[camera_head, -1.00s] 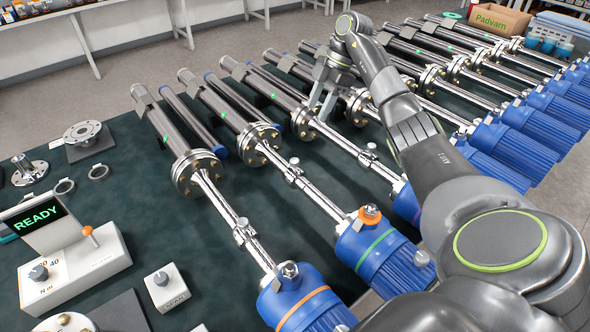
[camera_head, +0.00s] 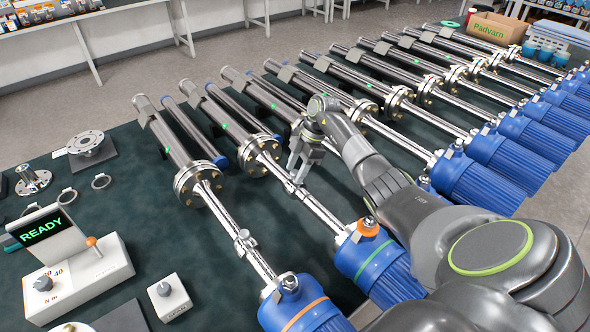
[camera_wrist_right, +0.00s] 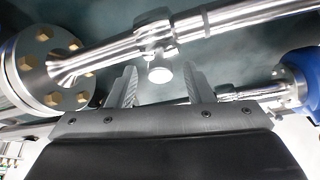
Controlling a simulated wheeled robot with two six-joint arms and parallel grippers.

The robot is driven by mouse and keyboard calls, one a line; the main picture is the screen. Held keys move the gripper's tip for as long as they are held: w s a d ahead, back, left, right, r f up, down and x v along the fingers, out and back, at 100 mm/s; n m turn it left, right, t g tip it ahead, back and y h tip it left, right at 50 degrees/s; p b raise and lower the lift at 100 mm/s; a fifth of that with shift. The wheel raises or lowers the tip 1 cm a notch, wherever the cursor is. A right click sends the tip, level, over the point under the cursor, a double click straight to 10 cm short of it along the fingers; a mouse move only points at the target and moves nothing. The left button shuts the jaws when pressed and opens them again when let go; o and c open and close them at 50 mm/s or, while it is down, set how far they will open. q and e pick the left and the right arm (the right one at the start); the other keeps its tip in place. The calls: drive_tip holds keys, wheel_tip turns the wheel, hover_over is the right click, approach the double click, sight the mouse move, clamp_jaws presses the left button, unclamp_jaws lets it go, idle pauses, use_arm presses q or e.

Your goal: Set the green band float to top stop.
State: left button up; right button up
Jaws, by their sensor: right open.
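The green-banded unit has a blue head with a green band (camera_head: 368,262). Its silver rod (camera_head: 325,214) runs up-left to a bolted flange (camera_head: 262,145). A small collar on this rod, likely the float, is largely hidden behind my right gripper (camera_head: 297,178) in the head view. In the right wrist view, a rod with a collar (camera_wrist_right: 155,38) and its round pale knob (camera_wrist_right: 160,73) crosses just beyond my right gripper (camera_wrist_right: 162,86). The fingers are apart, with the knob seen between their tips. I cannot tell whether they touch it. My left gripper is out of view.
An orange-banded unit (camera_head: 303,312) lies to the left, its collar (camera_head: 243,242) visible. Several similar units lie to the right. A READY display box (camera_head: 70,270) and a SPAN knob box (camera_head: 168,297) stand at left. A Padvarn carton (camera_head: 496,27) is at the back right.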

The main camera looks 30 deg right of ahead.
drive_tip(key=shift+a+f, duration=0.3)
drive_tip(key=shift+f, duration=0.35)
clamp_jaws()
